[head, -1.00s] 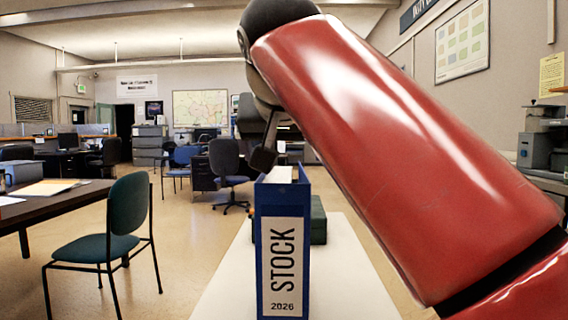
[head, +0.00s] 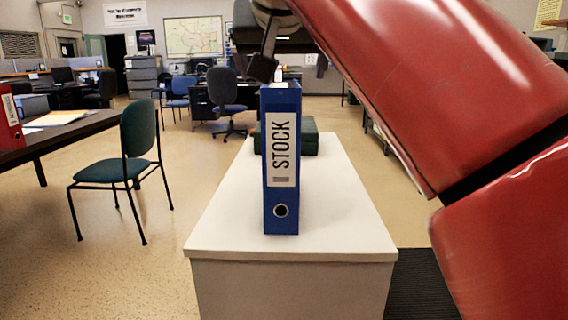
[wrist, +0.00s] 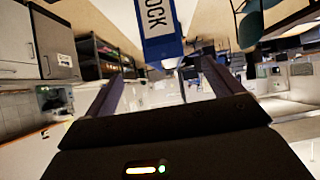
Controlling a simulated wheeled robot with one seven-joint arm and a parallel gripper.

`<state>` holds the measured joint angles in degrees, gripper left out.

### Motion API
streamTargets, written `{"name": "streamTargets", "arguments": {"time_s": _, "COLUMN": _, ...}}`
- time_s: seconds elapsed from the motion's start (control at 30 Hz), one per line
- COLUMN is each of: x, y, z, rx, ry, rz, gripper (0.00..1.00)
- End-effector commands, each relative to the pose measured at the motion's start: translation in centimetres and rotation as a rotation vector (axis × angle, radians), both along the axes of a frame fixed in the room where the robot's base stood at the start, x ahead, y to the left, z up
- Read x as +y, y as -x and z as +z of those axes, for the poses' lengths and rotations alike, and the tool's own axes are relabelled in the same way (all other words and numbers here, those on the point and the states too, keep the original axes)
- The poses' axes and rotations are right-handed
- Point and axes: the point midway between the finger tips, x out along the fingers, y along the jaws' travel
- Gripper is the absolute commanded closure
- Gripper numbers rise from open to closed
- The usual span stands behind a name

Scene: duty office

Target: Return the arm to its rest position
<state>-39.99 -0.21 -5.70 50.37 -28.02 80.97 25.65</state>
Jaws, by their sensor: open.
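The blue STOCK binder (head: 281,205) stands upright on a white counter (head: 330,215) in the head view. Its labelled spine and finger hole face me. My red arm crosses the right side of the head view, and a dark finger of my gripper (head: 262,68) shows just above and left of the binder's top. In the wrist view my gripper (wrist: 165,88) has its two fingers wide apart with nothing held between them. The binder (wrist: 162,50) shows beyond the fingertips at the top of that view. My arm hides part of the gripper in the head view.
A dark green box (head: 310,143) lies on the counter behind the binder. A green chair (head: 128,165) and a dark desk (head: 75,128) with a red binder (head: 9,120) stand left. Open floor lies between chair and counter. A dark mat (head: 420,285) lies right of the counter.

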Motion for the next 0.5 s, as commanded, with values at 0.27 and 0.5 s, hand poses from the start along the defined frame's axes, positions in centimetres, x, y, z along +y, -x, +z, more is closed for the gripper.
{"name": "streamTargets", "arguments": {"time_s": 0.27, "x": -2.1, "y": 0.0, "z": -2.5, "rx": 0.045, "ry": 0.027, "rz": 0.008, "gripper": 0.08}}
{"name": "streamTargets", "arguments": {"time_s": 0.5, "x": -4.8, "y": 0.8, "z": -6.4, "rx": 0.109, "ry": 0.056, "rz": 0.022, "gripper": 0.08}}
